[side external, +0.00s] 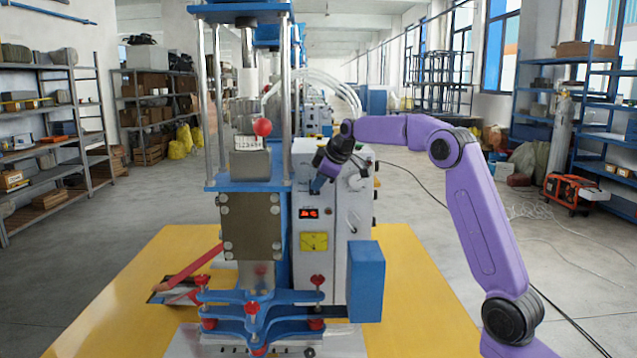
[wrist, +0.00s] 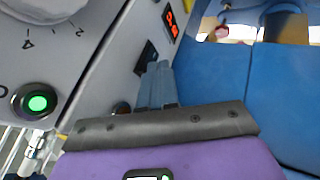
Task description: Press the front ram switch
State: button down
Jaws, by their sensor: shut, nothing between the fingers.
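A small black switch (wrist: 146,57) sits on the grey control panel in the wrist view, below a lit red display. I take it for the front ram switch, but no label on it is readable. My gripper (wrist: 157,70) is shut and empty, its blue-grey fingertips right at the lower edge of this switch. I cannot tell whether they touch it. In the side view my gripper (side external: 317,186) is in front of the upper part of the grey control cabinet (side external: 338,270), above the red display (side external: 308,213), and hides the switch there.
A green-lit button (wrist: 38,103) and a numbered dial (wrist: 45,8) are at left in the wrist view. Blue machine body (wrist: 235,90) stands close at right.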

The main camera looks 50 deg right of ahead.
jog(key=shift+w+d+r, duration=0.1)
jog(key=shift+w+d, duration=0.05)
jog(key=shift+d, duration=0.05)
jog(key=shift+r, duration=0.8)
jog(key=a+v, duration=0.1)
jog(key=v, duration=1.1)
